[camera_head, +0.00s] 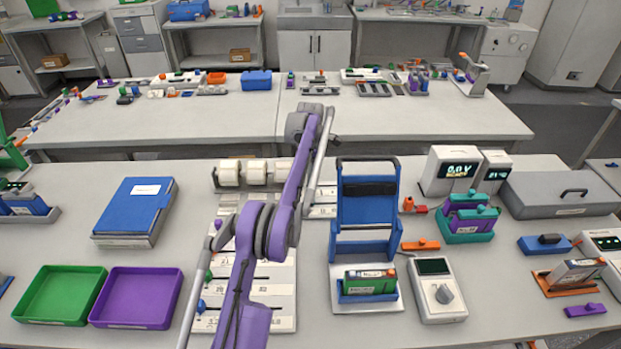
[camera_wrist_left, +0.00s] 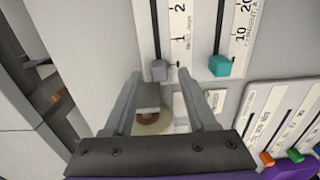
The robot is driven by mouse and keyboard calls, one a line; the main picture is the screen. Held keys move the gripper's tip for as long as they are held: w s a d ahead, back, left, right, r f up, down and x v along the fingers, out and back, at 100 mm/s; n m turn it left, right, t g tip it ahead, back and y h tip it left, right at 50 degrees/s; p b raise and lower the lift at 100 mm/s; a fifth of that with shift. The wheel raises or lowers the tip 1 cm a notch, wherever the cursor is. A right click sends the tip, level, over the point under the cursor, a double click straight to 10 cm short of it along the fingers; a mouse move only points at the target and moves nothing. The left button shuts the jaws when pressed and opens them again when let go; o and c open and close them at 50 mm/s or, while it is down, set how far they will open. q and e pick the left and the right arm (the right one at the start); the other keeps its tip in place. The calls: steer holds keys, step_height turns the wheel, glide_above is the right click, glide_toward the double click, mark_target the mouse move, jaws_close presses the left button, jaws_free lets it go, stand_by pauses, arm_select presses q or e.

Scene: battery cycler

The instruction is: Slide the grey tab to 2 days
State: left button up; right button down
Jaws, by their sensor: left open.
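In the left wrist view, the grey tab (camera_wrist_left: 159,70) sits at the low end of its slot on a white panel. The printed 1 and 2 are farther up along that slot. My left gripper (camera_wrist_left: 161,75) is open, its fingertips on either side of the grey tab. I see a gap beside the tab; contact cannot be told. In the head view my purple arm covers part of the white slider panel (camera_head: 284,321), and the left fingertips and grey tab cannot be made out. My right gripper is not in view.
A teal tab (camera_wrist_left: 219,66) sits in the neighbouring slot, right of the grey one. A lower panel carries orange (camera_wrist_left: 267,159), green and blue tabs. In the head view, white rolls (camera_head: 256,172) lie behind the panel, and a blue stand (camera_head: 367,212) is to the right.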

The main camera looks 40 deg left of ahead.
arm_select(q)
steer(key=shift+f, duration=0.45)
steer(key=shift+w, duration=0.1)
steer(key=shift+c, duration=0.3)
jaws_close()
stand_by(0.8)
